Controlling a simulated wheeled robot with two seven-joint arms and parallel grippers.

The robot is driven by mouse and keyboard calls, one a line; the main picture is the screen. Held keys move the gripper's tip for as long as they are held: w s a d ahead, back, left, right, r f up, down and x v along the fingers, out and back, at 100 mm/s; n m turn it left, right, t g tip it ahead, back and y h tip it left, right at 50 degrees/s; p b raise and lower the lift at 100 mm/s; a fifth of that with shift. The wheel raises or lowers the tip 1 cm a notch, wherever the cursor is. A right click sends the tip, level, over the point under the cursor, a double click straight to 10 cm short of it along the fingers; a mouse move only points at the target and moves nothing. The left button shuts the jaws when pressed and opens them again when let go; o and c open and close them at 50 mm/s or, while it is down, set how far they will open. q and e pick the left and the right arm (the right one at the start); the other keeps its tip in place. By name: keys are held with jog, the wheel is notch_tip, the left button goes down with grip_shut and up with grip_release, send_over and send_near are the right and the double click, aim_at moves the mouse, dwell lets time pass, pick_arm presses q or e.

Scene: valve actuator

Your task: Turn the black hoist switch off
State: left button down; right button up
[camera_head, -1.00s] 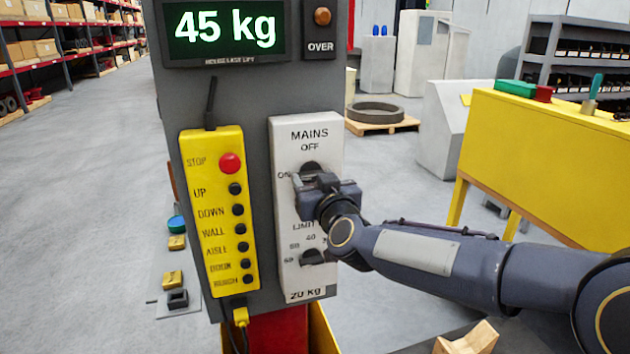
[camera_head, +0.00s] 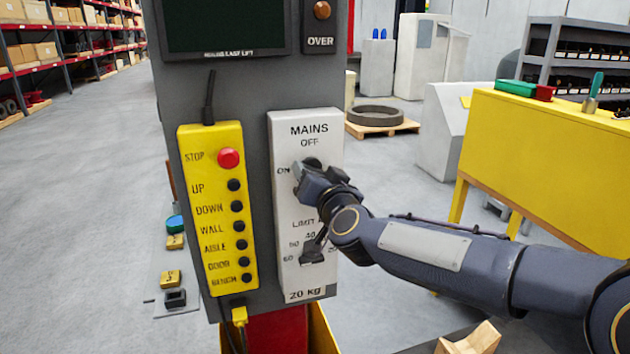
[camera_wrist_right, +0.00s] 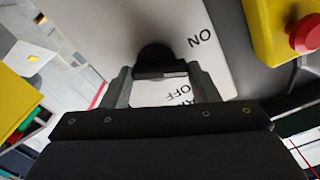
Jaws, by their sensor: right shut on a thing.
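The black hoist switch (camera_head: 312,163) sits on the white MAINS panel (camera_head: 333,130), between the ON and OFF labels and partly hidden by my right gripper (camera_head: 302,180). In the right wrist view the black knob (camera_wrist_right: 155,58) lies between the two fingers of my right gripper (camera_wrist_right: 160,84). The gripper is shut on it and looks rolled. The OFF label lies near the knob's bar in that view, and ON is off to one side. The exact pointing of the switch is hard to read. The weight display (camera_head: 225,25) is dark. My left gripper is not in view.
A second black LIMIT knob (camera_head: 312,250) is lower on the same panel, below my wrist. A yellow button pendant (camera_head: 217,210) with a red STOP button (camera_head: 228,158) hangs to the left. A yellow bench (camera_head: 550,150) stands at the right.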

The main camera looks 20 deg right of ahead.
jog(key=m+b, duration=0.1)
jog(key=m, duration=0.3)
jog(key=m+b, duration=0.2)
jog(key=m, duration=0.2)
jog(key=m+b, duration=0.1)
jog(key=m, duration=0.3)
jog(key=shift+d, duration=0.25)
jog(key=shift+m+b, duration=0.3)
jog(key=shift+m, duration=0.1)
jog(key=o, duration=1)
jog(key=s, duration=0.7)
jog(key=shift+s+d, duration=0.15)
jog(key=shift+s, duration=0.25)
